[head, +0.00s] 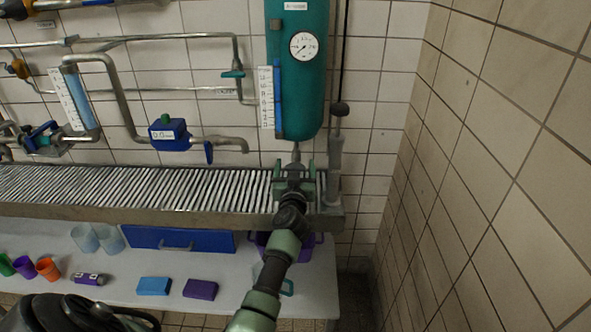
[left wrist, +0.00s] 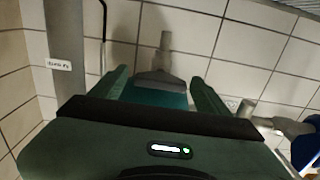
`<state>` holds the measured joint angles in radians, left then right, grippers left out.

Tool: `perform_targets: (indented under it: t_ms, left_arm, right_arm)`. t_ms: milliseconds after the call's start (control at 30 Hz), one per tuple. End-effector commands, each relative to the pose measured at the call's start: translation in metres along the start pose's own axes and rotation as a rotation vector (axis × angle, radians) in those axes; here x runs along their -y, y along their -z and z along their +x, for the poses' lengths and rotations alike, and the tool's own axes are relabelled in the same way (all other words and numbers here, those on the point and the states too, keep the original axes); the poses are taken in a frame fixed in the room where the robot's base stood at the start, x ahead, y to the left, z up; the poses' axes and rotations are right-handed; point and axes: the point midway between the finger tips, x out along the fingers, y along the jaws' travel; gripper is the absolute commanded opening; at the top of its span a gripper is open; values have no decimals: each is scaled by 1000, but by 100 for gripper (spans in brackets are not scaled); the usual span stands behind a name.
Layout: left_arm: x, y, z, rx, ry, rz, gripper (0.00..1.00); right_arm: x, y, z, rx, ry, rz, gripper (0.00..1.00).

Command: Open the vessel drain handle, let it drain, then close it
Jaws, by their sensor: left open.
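The teal vessel (head: 297,95) hangs on the tiled wall in the head view, with a round gauge (head: 304,46) and a blue level strip (head: 277,95). A short drain pipe (head: 296,152) comes out of its bottom. My left gripper (head: 294,174) is open just below the vessel, one finger on each side of the pipe's line. The left wrist view shows grey pipework (left wrist: 165,46) and a teal part (left wrist: 155,98) between and beyond the open fingers. I cannot make out the drain handle; my gripper covers that spot in the head view. My right gripper is not in view.
A grey post (head: 335,155) stands close right of my gripper. A slatted grey channel (head: 130,190) runs below the pipes. A blue meter (head: 169,134) and spout are at left. The bench (head: 125,270) holds cups and blocks. The right wall is bare tile.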

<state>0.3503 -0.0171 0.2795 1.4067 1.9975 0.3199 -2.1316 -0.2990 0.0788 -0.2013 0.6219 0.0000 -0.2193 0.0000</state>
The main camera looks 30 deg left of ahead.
Motion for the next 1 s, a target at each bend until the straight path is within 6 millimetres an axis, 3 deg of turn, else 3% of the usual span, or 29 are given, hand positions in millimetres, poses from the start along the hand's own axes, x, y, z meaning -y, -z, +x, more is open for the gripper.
perform_targets:
  t_ms: [167, 267, 400, 767, 1000]
  left_arm:
    - [0, 0, 0, 0, 0, 1, 76]
    - [0, 0, 0, 0, 0, 1, 54]
    - [0, 0, 0, 0, -1, 1, 15]
    - [0, 1, 0, 1, -2, -51, 14]
    - [1, 2, 0, 2, -2, -204, 14]
  right_arm:
    - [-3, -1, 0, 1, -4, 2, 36]
    - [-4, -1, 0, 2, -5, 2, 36]
    - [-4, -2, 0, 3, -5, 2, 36]
    - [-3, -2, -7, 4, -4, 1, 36]
    - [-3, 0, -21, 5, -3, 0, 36]
